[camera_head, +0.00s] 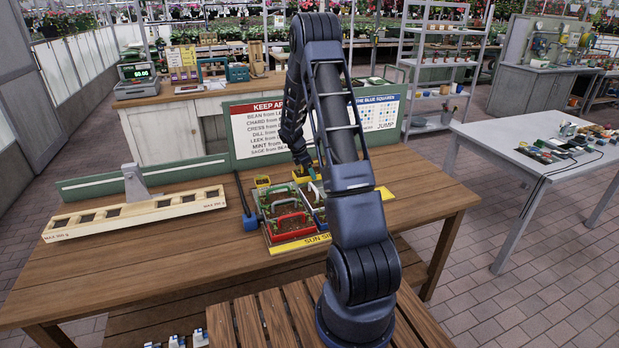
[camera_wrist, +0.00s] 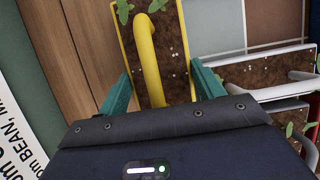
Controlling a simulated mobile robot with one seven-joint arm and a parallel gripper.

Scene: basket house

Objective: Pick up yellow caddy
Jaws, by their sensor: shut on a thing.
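The yellow caddy (camera_wrist: 178,30) is a narrow yellow-edged tray of dark soil with a thick yellow handle (camera_wrist: 150,60) along it and small green leaves. In the wrist view it runs up between the teal fingers of my gripper (camera_wrist: 162,82), one finger at each side. My gripper is shut on it; the exact finger contact is partly hidden by the gripper body. In the head view my gripper (camera_head: 313,174) is low over the table at the back of the group of caddies, with a bit of yellow beside it. Whether the caddy is lifted cannot be told.
Red (camera_head: 289,226) and green-handled caddies stand close in front on a grid board with a yellow "SUN" strip (camera_head: 300,244). A wooden slotted beam (camera_head: 135,212) lies at left. A green sign board (camera_head: 255,130) stands behind. The table's right side is clear.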

